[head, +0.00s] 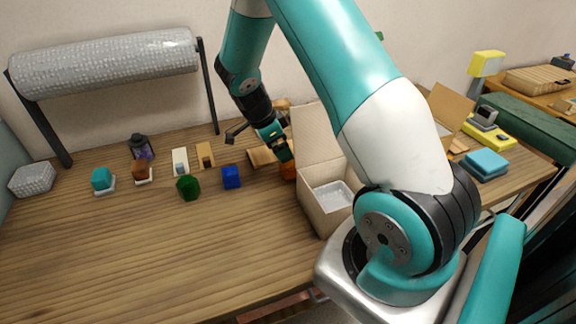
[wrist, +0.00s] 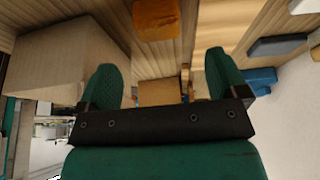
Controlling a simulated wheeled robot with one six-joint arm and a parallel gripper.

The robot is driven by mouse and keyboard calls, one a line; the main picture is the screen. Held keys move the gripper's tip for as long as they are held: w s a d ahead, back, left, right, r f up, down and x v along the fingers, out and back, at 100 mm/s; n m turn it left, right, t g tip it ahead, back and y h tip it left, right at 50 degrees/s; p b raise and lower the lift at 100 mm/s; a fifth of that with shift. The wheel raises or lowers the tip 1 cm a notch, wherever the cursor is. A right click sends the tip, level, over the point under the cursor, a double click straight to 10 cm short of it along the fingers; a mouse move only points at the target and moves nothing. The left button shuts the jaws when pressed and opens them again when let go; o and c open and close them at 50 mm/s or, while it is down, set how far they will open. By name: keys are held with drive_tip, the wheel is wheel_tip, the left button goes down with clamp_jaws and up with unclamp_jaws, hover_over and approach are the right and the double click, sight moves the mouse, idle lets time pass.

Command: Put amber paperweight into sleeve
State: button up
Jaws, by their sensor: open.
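An orange, amber-coloured block (head: 288,171), which looks like the paperweight, stands on the table just left of the open cardboard box. My gripper (head: 284,153) hangs close above it and partly hides it. In the wrist view the orange block (wrist: 157,18) is beyond the fingertips, apart from them. My gripper (wrist: 163,60) has its two green fingers spread wide with nothing held between them. I cannot tell for sure which thing is the sleeve; a small tan upright piece (head: 205,154) and a white one (head: 180,161) stand at the back of the table.
The open cardboard box (head: 318,205) stands right of my gripper, with a pale liner inside. Green (head: 188,187) and blue (head: 231,177) blocks stand to the left, near a teal block (head: 102,178). A bubble-wrap roll (head: 105,62) is behind. The front left table is clear.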

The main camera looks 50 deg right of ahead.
sight(288, 168)
drive_tip(key=shift+p+x, duration=1)
drive_tip(key=shift+x, duration=1.9)
drive_tip(key=shift+a, duration=0.2)
drive_tip(key=c, duration=1.2)
drive_tip(key=shift+c, duration=0.2)
